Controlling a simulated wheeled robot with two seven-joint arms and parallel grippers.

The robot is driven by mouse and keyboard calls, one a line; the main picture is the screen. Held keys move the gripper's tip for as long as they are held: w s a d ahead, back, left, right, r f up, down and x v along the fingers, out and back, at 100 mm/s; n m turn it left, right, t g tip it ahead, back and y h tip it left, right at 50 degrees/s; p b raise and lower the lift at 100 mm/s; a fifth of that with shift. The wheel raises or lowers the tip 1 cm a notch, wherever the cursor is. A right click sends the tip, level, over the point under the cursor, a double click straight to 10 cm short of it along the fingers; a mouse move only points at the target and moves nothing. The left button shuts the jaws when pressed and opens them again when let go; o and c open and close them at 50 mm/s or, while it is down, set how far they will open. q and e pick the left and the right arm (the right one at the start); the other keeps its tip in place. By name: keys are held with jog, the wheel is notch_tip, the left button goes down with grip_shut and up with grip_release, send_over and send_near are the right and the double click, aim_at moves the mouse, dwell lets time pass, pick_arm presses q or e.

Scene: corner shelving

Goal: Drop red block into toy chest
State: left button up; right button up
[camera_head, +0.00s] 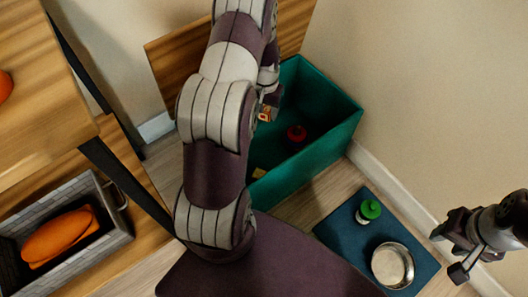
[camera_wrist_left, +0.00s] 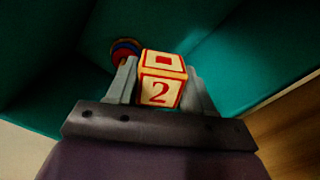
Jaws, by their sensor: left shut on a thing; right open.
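My left gripper (camera_head: 268,106) is shut on the red block (camera_wrist_left: 162,92), a cream cube with red edges, a red "2" and a red square. The block also shows in the head view (camera_head: 264,115), partly hidden by the gripper. The green toy chest (camera_head: 335,135) is open at the top. The block is held over the chest's left part, with green walls around it in the left wrist view (camera_wrist_left: 225,50); its exact height is unclear. My right gripper (camera_head: 450,254) is open and empty at the lower right, away from the chest.
A red item (camera_head: 296,133) and a yellow item (camera_head: 259,173) lie in the chest. A blue mat (camera_head: 345,238) bears a green-capped bottle (camera_head: 368,212) and a metal bowl (camera_head: 393,265). A grey basket (camera_head: 119,240) with an orange item stands on the left shelf.

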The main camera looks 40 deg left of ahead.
pick_arm(q)
jog(key=o, duration=1.1)
jog(key=shift+r, duration=0.15)
notch_tip(320, 180, up, 12)
jog(key=p, duration=0.7)
jog(key=shift+r, duration=0.25)
